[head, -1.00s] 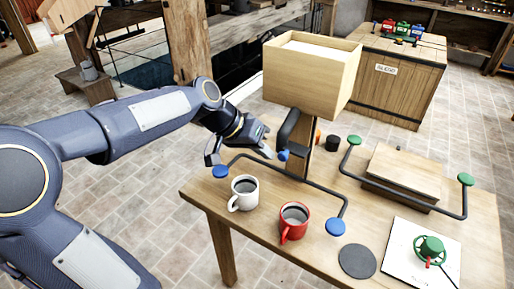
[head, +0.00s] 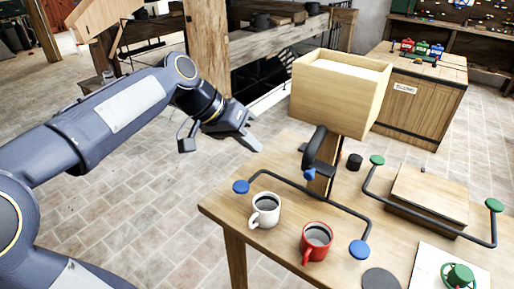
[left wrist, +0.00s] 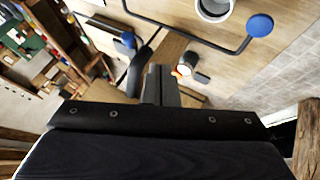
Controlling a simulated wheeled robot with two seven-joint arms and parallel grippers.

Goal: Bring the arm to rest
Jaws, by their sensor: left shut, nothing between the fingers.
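My left arm comes in from the left in the head view. Its left gripper (head: 256,145) is shut and empty, held in the air to the left of the table (head: 226,208), past its far left corner. In the left wrist view the closed fingers (left wrist: 160,85) show from behind, with the table top beyond them. My right gripper is not in view.
A white mug (head: 265,211) and a red mug (head: 316,242) stand by a rail with blue knobs (head: 241,187). A wooden box (head: 341,92) stands on a post behind. A green-knobbed rail (head: 377,160) is at right. Open tiled floor (head: 150,220) lies left.

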